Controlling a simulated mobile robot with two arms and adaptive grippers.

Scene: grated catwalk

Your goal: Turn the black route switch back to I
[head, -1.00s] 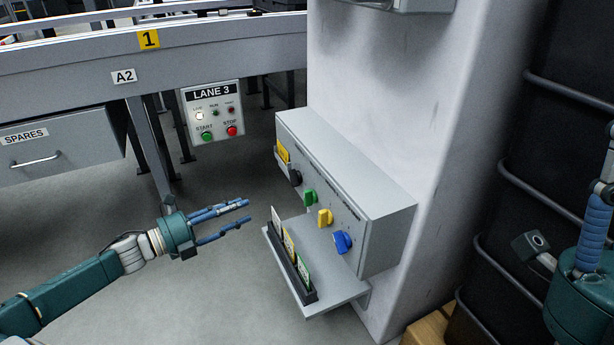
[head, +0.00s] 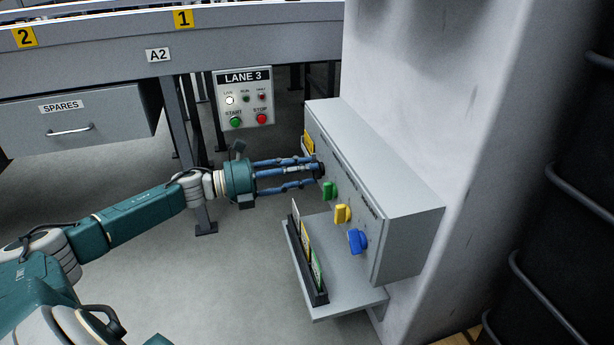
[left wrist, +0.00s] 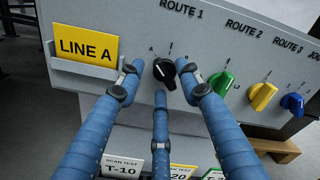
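The black route switch (head: 319,170) is the far-left knob on the front of a grey control box (head: 415,225). In the left wrist view the black switch (left wrist: 165,72) sits under ROUTE 1, with A to its upper left, a tick above and B to its right. Its grip is tilted, with a pale mark at its upper left, towards A. My left gripper (head: 308,171) is at the switch. In the left wrist view its three blue fingers (left wrist: 160,80) are spread around the knob, open; I cannot tell whether any touches it. My right gripper is out of view.
Green (head: 329,190), yellow (head: 343,214) and blue (head: 357,241) knobs follow on the box. A yellow LINE A card (left wrist: 86,46) stands left of the switch. A shelf (head: 345,298) with cards projects below. The LANE 3 panel (head: 244,97) hangs behind.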

